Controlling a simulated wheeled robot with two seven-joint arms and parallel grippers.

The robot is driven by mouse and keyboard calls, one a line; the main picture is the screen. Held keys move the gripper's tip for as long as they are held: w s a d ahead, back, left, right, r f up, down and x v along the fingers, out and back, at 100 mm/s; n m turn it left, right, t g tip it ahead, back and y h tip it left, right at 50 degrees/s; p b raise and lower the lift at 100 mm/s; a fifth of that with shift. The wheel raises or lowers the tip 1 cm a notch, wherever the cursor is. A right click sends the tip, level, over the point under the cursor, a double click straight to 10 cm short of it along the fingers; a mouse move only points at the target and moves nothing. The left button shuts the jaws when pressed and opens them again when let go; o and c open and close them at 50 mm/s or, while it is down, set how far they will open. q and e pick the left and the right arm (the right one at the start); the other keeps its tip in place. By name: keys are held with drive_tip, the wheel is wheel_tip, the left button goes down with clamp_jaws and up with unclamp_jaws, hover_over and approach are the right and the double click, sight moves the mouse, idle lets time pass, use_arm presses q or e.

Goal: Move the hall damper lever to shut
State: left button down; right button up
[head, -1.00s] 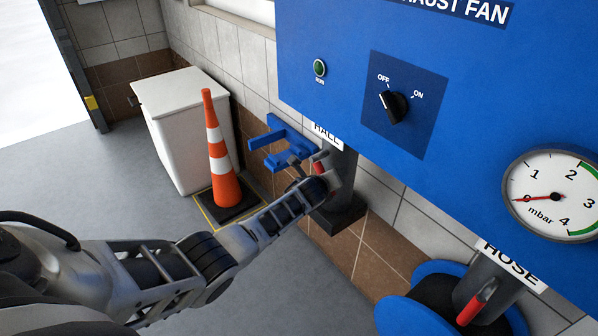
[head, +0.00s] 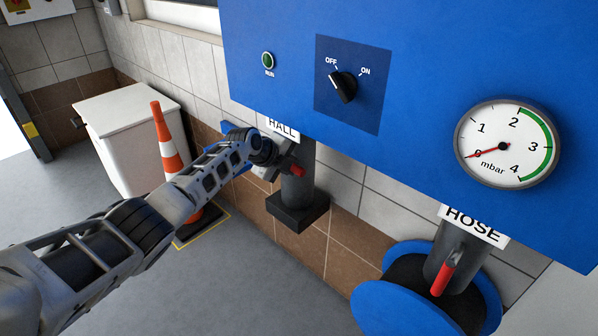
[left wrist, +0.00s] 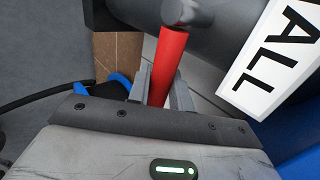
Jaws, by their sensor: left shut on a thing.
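The hall damper lever has a red handle (left wrist: 168,65) that shows large in the left wrist view, running from its grey pivot down between my fingers. In the head view only a red end of the lever (head: 298,171) shows beside the dark hall pipe (head: 297,195), under the HALL label (head: 283,127). My left gripper (left wrist: 164,88) is shut on the red handle. In the head view my left gripper (head: 287,160) is at the pipe, and my arm and wrist hide part of the lever. My right gripper is in neither view.
The blue panel (head: 420,60) overhangs the pipe, with a switch (head: 343,87) pointing to OFF and a gauge (head: 507,145) near 0. A second red lever (head: 443,277) sits under the HOSE label (head: 474,226), above a blue hose reel (head: 400,308). A cone (head: 168,145) and a white bin (head: 125,140) stand left.

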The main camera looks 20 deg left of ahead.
use_arm(q)
drive_tip(key=shift+d+r, duration=0.1)
idle(0.5)
drive_tip(key=c, duration=1.6)
unclamp_jaws()
drive_tip(key=shift+s+a+r, duration=0.2)
drive_tip(key=shift+s+r, duration=0.1)
drive_tip(key=shift+r, duration=0.1)
drive_tip(key=p+v, duration=0.1)
drive_tip(key=v, duration=1.4)
drive_tip(key=shift+a+p, duration=0.1)
drive_tip(key=shift+p, duration=0.2)
